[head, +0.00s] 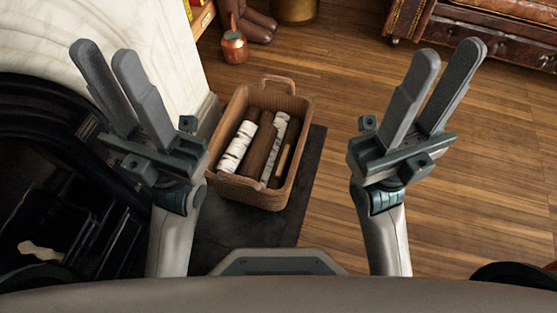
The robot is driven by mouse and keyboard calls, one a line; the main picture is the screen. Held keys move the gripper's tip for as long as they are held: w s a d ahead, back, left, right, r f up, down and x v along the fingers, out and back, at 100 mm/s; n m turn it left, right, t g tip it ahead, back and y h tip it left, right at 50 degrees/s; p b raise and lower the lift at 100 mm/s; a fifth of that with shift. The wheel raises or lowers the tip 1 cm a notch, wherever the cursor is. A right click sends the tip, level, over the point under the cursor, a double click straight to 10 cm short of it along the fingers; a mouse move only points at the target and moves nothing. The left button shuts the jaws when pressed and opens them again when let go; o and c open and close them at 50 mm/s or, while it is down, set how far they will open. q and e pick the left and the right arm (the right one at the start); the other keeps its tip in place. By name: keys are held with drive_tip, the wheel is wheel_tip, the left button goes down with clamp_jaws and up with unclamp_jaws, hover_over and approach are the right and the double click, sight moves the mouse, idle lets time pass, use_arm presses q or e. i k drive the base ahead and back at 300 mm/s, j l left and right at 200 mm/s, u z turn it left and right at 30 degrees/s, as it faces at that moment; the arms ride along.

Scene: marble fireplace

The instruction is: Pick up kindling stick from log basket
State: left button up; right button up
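A woven brown log basket (235,191) stands on a dark mat, centre-left in the head view, with its handle at the far side. A thin, light-brown stick (281,164), likely the kindling stick, lies in it near the right wall, beside the logs. My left gripper (104,52) is raised to the left of the basket, open and empty. My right gripper (448,52) is raised well to the right of the basket, open and empty. Neither gripper touches the basket.
White-barked logs (238,147) and brown logs (258,148) share the basket. The marble fireplace (165,45) with its black firebox is close on the left. A copper vessel (233,43) stands behind. A leather sofa (490,30) is at the back right. The wooden floor between is clear.

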sight(285, 154)
drive_tip(key=i+l+u, duration=0.1)
drive_tip(key=u, duration=0.3)
drive_tip(key=l+u, duration=0.25)
drive_tip(key=u, duration=0.2)
drive_tip(key=l+u, duration=0.45)
drive_tip(key=l, duration=1.5)
drive_tip(key=k+l, duration=0.1)
drive_tip(key=l, duration=0.2)
